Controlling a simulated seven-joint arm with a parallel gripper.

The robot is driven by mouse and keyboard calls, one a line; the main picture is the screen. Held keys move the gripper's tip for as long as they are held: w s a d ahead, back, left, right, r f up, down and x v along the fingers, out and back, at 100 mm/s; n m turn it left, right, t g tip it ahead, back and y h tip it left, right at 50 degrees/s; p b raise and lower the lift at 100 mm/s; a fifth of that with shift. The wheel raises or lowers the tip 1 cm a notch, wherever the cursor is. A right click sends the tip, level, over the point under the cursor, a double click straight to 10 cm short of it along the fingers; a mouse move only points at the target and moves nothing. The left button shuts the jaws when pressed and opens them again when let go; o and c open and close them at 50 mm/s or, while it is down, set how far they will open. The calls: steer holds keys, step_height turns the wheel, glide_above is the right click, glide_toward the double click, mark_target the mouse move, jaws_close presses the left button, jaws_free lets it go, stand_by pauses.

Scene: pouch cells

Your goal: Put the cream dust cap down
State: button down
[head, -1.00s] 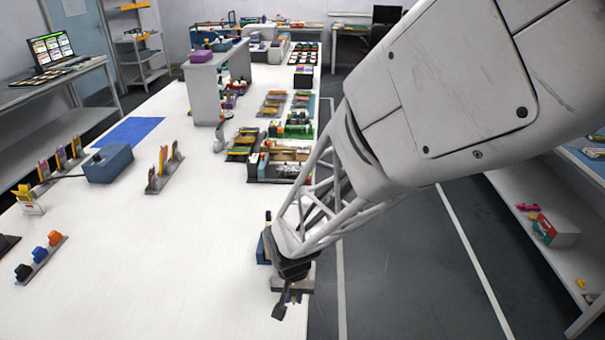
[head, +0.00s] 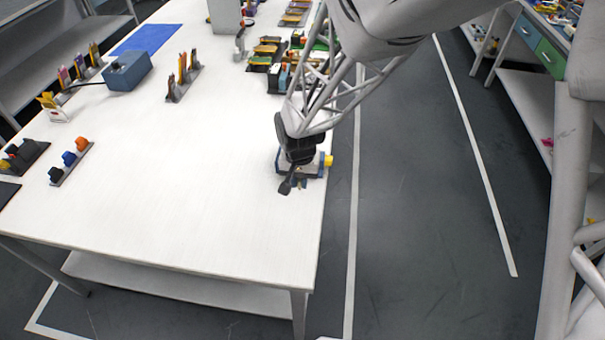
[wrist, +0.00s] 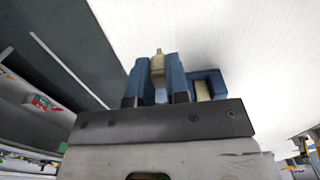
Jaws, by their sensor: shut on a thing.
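In the wrist view my gripper (wrist: 158,76) has its two blue fingers shut on a small cream piece, the cream dust cap (wrist: 158,61), whose narrow end sticks out past the fingertips. A blue part with another cream piece (wrist: 204,90) shows just right of the fingers. In the head view my gripper (head: 298,184) points down at the right edge of the white table (head: 190,215). The cap cannot be made out there. I cannot tell whether the cap touches the table.
A blue part with a yellow end (head: 328,161) shows beside my gripper at the table edge. The table's middle and front are clear.

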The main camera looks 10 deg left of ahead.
mark_target(300, 188)
steer(key=shift+f, duration=0.1)
steer(key=shift+f, duration=1.65)
steer(key=shift+f, duration=0.15)
steer(key=c, duration=1.1)
jaws_free()
steer(key=shift+r, duration=6.15)
steer(key=shift+d+r, duration=0.1)
